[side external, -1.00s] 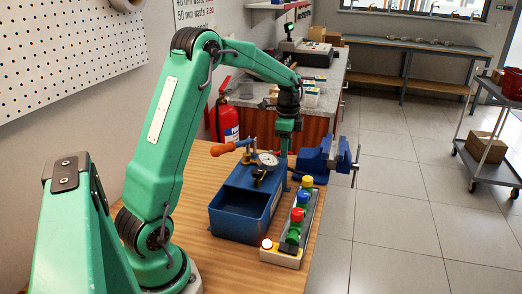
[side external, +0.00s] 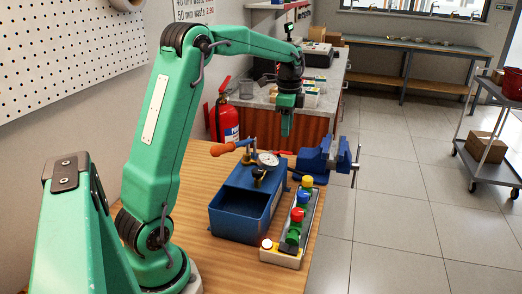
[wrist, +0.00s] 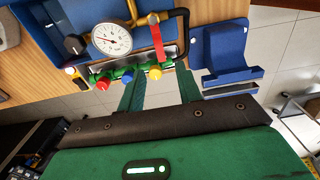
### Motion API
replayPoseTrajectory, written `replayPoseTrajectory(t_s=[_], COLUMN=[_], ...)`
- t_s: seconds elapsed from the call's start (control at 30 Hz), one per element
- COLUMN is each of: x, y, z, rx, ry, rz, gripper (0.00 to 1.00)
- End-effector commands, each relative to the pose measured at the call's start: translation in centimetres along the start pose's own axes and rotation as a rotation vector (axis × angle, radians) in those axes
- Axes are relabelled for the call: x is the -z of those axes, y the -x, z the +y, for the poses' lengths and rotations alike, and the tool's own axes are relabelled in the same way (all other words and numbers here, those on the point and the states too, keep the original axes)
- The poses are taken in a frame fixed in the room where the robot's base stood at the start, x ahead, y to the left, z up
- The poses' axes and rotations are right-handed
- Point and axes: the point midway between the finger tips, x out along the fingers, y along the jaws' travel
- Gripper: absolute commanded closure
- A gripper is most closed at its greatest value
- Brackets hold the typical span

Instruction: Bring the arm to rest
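My gripper (side external: 286,128) hangs fingers-down in the air above the far end of the workbench, clear of everything below it. In the wrist view my gripper (wrist: 160,84) has its two green fingers apart, with nothing held between them. My upper arm rises steeply and my forearm reaches away towards the back. Below it stands a blue open-topped box (side external: 238,216) with a pressure gauge (side external: 268,159) and an orange-handled lever (side external: 222,149). The gauge also shows in the wrist view (wrist: 111,38).
A blue vise (side external: 315,160) sits at the bench's far right edge. A red fire extinguisher (side external: 227,122) stands behind the bench. The air around my gripper looks free.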

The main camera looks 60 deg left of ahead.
Motion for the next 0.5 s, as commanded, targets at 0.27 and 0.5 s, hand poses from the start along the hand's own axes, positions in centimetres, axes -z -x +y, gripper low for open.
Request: replayPoseTrajectory(t_s=[0.27,0.5], x=[0.00,0.08], y=[0.52,0.62], z=[0.00,0.17], rx=[0.000,0.003], ry=[0.000,0.003], rz=[0.000,0.001], gripper=[0.65,0.65])
